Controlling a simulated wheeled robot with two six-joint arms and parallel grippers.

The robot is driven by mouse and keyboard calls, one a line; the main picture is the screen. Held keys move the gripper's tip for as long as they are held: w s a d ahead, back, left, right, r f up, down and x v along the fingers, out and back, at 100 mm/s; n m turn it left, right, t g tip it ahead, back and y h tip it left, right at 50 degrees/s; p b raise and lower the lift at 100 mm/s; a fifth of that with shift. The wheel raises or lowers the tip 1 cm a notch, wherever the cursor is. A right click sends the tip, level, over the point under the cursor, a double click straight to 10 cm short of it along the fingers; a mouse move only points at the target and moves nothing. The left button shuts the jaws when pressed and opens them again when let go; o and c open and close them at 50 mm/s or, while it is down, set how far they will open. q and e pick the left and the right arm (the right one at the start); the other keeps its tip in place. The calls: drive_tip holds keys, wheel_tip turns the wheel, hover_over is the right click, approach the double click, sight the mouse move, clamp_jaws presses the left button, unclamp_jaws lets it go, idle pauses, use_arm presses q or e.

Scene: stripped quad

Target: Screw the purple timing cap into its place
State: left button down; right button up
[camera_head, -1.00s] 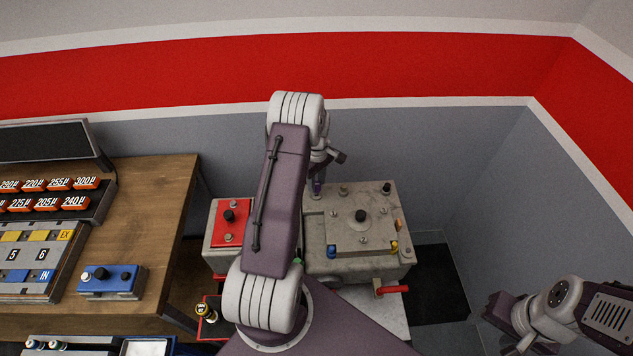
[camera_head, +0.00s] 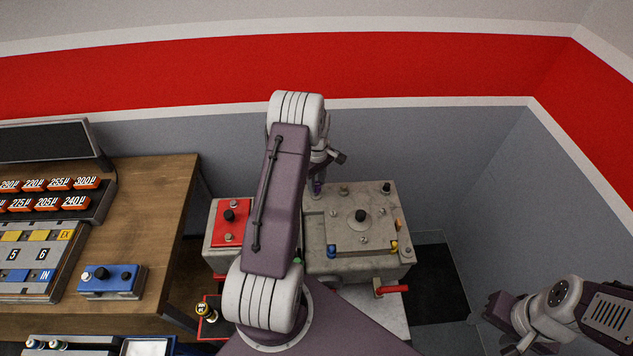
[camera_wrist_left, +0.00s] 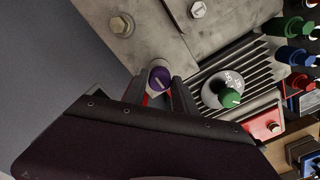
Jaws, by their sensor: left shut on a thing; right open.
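The purple timing cap (camera_wrist_left: 160,77) shows in the left wrist view between the fingertips of my left gripper (camera_wrist_left: 158,88), which is shut on it. The cap is at the edge of the grey metal engine block (camera_wrist_left: 150,30); whether it is seated or just above its hole I cannot tell. In the head view a bit of purple (camera_head: 317,188) shows below my left wrist, at the back left of the block's top (camera_head: 315,207). My left arm hides part of the block. My right gripper (camera_head: 500,312) is at the lower right, open, apart from the block.
A red-topped unit (camera_head: 232,215) stands left of the block. A blue box (camera_head: 108,281) sits on the wooden bench (camera_head: 160,215). Blue and yellow caps stand on the block's front edge, above a red handle (camera_head: 393,289). A finned part with a green-topped knob (camera_wrist_left: 228,96) lies beside the left gripper.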

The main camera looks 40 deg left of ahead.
sight(317, 184)
use_arm(q)
drive_tip(key=shift+f, duration=0.2)
drive_tip(key=shift+f+b, duration=0.35)
drive_tip(key=shift+f+b, duration=0.55)
drive_tip(key=shift+f, duration=0.15)
drive_tip(key=c, duration=0.9)
unclamp_jaws()
wheel_tip(317, 184, up, 8)
drive_tip(key=shift+r+b, duration=0.1)
drive_tip(key=shift+b, duration=1.05)
drive_tip(key=shift+r, duration=0.45)
